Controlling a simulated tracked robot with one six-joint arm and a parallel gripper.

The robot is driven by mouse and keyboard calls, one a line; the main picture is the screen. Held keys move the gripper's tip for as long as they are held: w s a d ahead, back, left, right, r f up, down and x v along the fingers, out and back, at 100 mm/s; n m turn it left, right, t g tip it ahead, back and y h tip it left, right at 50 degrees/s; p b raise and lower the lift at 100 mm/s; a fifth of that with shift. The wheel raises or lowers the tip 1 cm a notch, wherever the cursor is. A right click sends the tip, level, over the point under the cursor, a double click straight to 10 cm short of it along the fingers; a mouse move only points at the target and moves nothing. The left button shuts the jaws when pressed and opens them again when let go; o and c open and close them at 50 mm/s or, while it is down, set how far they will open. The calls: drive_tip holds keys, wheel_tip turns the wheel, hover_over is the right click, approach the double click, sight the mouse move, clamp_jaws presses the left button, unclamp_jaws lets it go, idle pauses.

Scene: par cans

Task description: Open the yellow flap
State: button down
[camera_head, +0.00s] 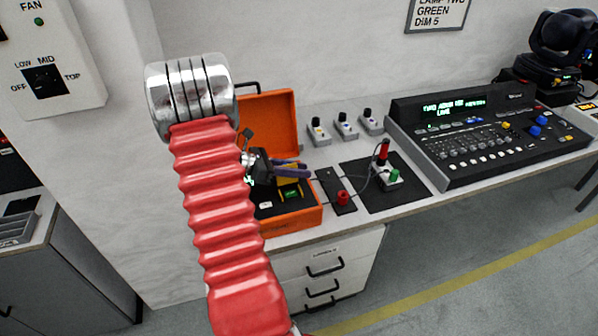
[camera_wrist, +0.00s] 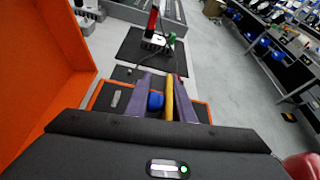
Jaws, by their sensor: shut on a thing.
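The yellow flap (camera_wrist: 169,99) shows in the wrist view as a narrow upright strip between my purple fingers. My gripper (camera_wrist: 163,82) is shut on it. In the head view, my gripper (camera_head: 303,170) reaches into the open orange case (camera_head: 312,222) on the bench. A yellow patch (camera_head: 289,181) shows just below the fingers there, partly hidden by them. The flap's hinge and full outline are hidden, so I cannot tell how far open it stands.
The case's raised orange lid (camera_head: 272,112) stands behind my gripper. A blue knob (camera_wrist: 155,101) is beside the flap. A black mat (camera_head: 405,200) with a small cabled box lies to the right, before a lighting console (camera_head: 480,145). Small switch boxes (camera_head: 344,126) stand behind.

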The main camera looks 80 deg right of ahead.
drive_tip(key=shift+w+d+f, duration=0.1)
drive_tip(key=c, duration=1.9)
unclamp_jaws()
drive_tip(key=shift+o, duration=0.9)
drive_tip(key=shift+w, duration=0.1)
drive_tip(key=v, duration=1.2)
drive_tip(key=shift+w, duration=0.15)
drive_tip(key=shift+w+a+r, duration=0.4)
drive_tip(key=shift+w, duration=0.1)
